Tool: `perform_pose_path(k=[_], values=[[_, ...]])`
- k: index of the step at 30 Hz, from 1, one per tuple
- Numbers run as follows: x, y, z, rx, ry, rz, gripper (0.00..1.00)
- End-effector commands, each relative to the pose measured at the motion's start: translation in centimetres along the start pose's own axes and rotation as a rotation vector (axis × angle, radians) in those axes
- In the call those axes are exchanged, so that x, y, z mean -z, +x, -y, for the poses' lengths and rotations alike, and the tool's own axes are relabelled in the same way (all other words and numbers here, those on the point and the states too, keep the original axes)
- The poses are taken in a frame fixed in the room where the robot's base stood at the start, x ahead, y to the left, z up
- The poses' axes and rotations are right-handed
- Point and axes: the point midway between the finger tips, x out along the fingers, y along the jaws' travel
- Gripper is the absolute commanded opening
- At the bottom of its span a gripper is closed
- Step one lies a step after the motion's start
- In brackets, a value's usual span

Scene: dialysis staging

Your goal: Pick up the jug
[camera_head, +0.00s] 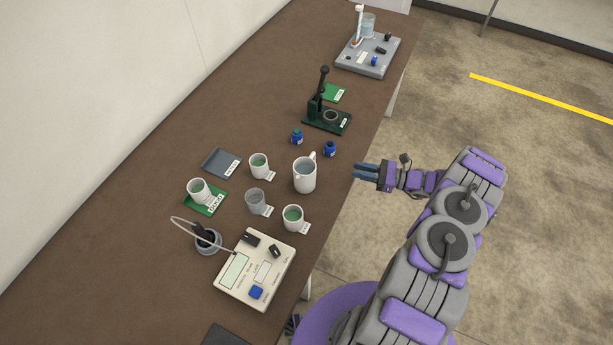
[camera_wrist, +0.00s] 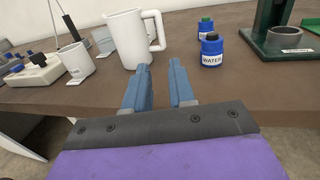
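The jug (camera_head: 304,176) is white with a handle and stands upright on the brown table near its right edge. In the wrist view the jug (camera_wrist: 127,38) stands just beyond my fingertips, slightly left, with its handle on the right side. My gripper (camera_head: 358,171) is off the table's edge, to the right of the jug and pointing at it. In the wrist view my gripper (camera_wrist: 159,72) has two blue fingers apart with an empty gap between them. It does not touch the jug.
Several cups surround the jug, including a white one (camera_head: 293,217) and a grey one (camera_head: 257,202). Two blue bottles (camera_head: 330,149) (camera_head: 297,137) stand behind it. A green press (camera_head: 326,117) is farther back. A meter box (camera_head: 254,270) lies in front. Bare table (camera_head: 150,215) lies at left.

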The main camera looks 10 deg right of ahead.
Motion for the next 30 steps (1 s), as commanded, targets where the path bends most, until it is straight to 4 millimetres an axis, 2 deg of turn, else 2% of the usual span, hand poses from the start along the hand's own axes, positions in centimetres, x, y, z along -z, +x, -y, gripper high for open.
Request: perform_pose_path(k=[6,15,23,30], values=[[0.1,4.4,-0.2,-0.007,0.003,-0.001,0.24],[0.0,9.5,-0.1,-0.006,0.003,0.003,0.24],[-0.1,11.1,0.0,-0.004,0.000,0.002,0.24],[-0.4,13.8,0.3,-0.004,-0.001,-0.001,0.24]])
